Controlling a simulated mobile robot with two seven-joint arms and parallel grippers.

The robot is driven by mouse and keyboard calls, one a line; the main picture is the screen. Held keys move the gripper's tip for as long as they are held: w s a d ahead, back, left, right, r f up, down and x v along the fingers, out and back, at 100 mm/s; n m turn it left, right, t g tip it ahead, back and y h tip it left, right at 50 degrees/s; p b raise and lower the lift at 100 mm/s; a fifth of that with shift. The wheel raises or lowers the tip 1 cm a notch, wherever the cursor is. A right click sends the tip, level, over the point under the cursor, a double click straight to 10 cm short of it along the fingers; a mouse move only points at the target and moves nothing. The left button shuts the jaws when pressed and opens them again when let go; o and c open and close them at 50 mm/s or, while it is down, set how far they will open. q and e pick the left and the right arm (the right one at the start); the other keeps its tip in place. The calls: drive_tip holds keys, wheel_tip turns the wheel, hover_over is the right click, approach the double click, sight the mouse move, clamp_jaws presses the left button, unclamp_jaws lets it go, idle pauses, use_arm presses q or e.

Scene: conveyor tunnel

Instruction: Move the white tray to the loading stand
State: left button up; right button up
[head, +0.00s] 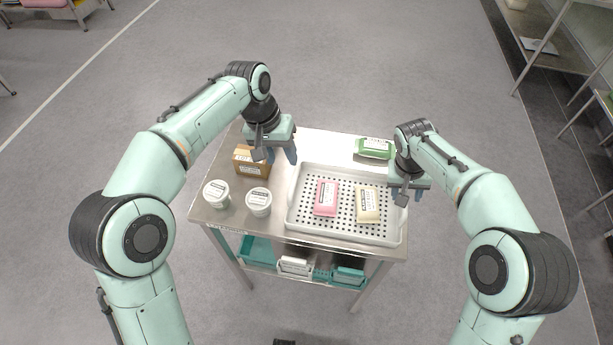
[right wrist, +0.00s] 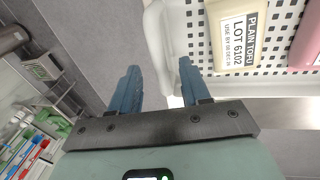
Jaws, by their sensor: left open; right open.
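The white tray (head: 347,234) is a perforated, low-walled tray lying on a steel table. It holds a pink pack (head: 326,198) and a cream pack (head: 367,204); the cream one reads plain tofu in the right wrist view (right wrist: 233,35). My left gripper (head: 281,156) is open and points down near the tray's back left corner. My right gripper (head: 405,196) is open at the tray's right rim. In the right wrist view, the rim (right wrist: 158,45) shows just past and between the open fingers (right wrist: 158,72); contact is unclear. I cannot identify the loading stand.
Two white tubs (head: 216,193) (head: 258,201) and a brown box (head: 250,161) stand left of the tray. A green pack (head: 374,148) lies behind it. Teal and white bins (head: 295,265) sit on the lower shelf. Shelving (head: 545,45) stands far right; floor behind the table is clear.

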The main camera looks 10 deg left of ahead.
drive_tip(key=v, duration=1)
drive_tip(key=shift+s+d, duration=0.1)
